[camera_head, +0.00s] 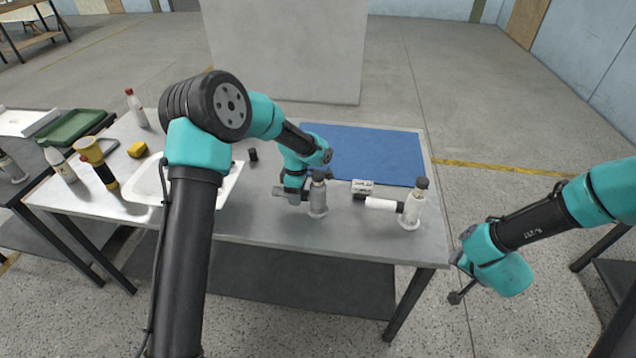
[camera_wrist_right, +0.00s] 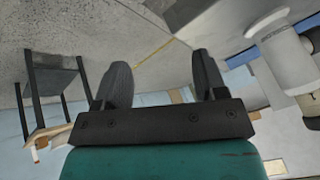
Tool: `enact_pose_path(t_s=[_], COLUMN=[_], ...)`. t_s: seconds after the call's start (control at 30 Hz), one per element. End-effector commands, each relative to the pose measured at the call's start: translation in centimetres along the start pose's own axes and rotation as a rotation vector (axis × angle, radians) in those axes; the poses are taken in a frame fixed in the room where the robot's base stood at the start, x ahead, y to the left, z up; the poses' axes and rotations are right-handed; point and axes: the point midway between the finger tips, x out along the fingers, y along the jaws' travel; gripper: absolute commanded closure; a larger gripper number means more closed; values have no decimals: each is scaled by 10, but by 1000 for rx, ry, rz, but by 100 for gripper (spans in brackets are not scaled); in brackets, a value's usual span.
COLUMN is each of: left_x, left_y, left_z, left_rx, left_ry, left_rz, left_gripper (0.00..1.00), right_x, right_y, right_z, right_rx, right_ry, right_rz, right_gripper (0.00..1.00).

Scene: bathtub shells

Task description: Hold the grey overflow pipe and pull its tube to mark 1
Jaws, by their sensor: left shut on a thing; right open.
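The grey overflow pipe (camera_head: 317,203) stands upright near the table's front, on a round foot. Its tube (camera_head: 286,193) sticks out to the left. My left gripper (camera_head: 318,176) is shut on the top of the grey pipe, and its fingers partly hide it. Mark 1 cannot be made out on the tube. My right gripper (camera_head: 457,281) is off the table's right edge, away from the grey pipe. Its two fingers are apart and empty in the right wrist view (camera_wrist_right: 162,80).
A white pipe (camera_head: 411,212) with a dark cap and white side tube stands to the right, beside a small printed block (camera_head: 362,186). A blue mat (camera_head: 375,155) lies behind. A white basin (camera_head: 150,187), yellow-topped torch (camera_head: 97,160) and bottle (camera_head: 137,108) are at left.

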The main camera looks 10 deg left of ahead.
Motion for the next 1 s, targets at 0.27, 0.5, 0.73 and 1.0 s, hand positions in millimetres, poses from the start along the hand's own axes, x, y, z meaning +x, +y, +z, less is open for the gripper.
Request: enact_pose_path(t_s=[0.27, 0.5, 0.73, 1.0], left_x=[0, 0, 0, 0], left_y=[0, 0, 0, 0], left_z=[0, 0, 0, 0], left_rx=[0, 0, 0, 0], left_ry=[0, 0, 0, 0], left_rz=[1, 1, 1, 1], left_gripper=[94, 94, 94, 94], right_x=[-7, 1, 5, -3], right_y=[-55, -118, -188, -268], right_z=[-34, -31, -13, 22], right_rx=[-41, -137, -250, -372], right_ry=[175, 297, 430, 593], right_rz=[-12, -40, -87, -159], right_gripper=[35, 35, 35, 35])
